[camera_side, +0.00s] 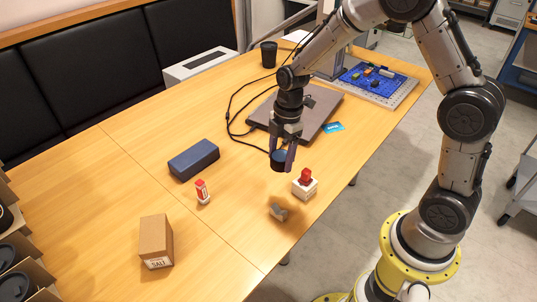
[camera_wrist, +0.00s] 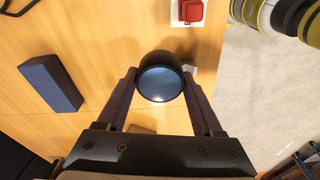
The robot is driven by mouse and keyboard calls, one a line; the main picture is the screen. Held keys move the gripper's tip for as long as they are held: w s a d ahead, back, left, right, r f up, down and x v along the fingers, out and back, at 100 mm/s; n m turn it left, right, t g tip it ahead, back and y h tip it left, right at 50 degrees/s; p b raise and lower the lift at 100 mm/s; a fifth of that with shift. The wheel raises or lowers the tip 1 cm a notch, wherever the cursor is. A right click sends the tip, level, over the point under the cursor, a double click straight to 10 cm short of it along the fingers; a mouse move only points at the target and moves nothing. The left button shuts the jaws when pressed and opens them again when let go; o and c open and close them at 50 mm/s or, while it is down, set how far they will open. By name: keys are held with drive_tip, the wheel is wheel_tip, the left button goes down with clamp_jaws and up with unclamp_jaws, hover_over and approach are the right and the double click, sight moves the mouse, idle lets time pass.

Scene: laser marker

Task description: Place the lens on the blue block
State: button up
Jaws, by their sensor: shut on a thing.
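The lens is a short black cylinder with a bluish glass face, and it shows in the side view (camera_side: 279,160) and in the wrist view (camera_wrist: 160,82). My gripper (camera_side: 283,158) is shut on it and holds it above the table; in the wrist view the two fingers (camera_wrist: 160,95) press on its sides. The blue block (camera_side: 194,159) is a dark blue oblong lying on the table, to the left of my gripper in the side view. It also shows at the left of the wrist view (camera_wrist: 50,83), apart from the lens. Its top is bare.
A red-topped white box (camera_side: 305,184), a small grey part (camera_side: 278,211), a red and white tube (camera_side: 202,192) and a cardboard box (camera_side: 156,241) stand on the table (camera_side: 110,190). A closed laptop (camera_side: 315,112) lies behind my gripper. Cables run beside the laptop.

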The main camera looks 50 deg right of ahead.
drive_tip(key=shift+s+r, duration=0.2)
drive_tip(key=shift+s, duration=0.2)
drive_tip(key=shift+s+m, duration=0.15)
drive_tip(key=shift+m, duration=0.85)
drive_tip(key=shift+d+r+m+t, duration=0.1)
drive_tip(key=shift+r+m+t, duration=0.15)
drive_tip(key=shift+m, duration=0.55)
drive_tip(key=m, duration=0.1)
drive_tip(key=w+m, duration=0.1)
drive_tip(key=shift+w+d+r+m, duration=0.15)
drive_tip(key=shift+w+r+m, duration=0.05)
drive_tip(key=shift+r+m, duration=0.2)
drive_tip(key=w+a+r+m+h, duration=0.1)
drive_tip(key=w+r+m, duration=0.2)
drive_tip(key=w+m, duration=0.4)
drive_tip(key=m, duration=0.4)
hover_over(198, 157)
drive_tip(key=shift+t+h, duration=0.3)
drive_tip(key=shift+t, duration=0.05)
drive_tip(key=shift+s+f, duration=0.15)
drive_tip(key=shift+f, duration=2.1)
drive_tip(key=shift+s+f, duration=0.15)
drive_tip(key=shift+f, duration=3.6)
drive_tip(key=shift+f, duration=0.1)
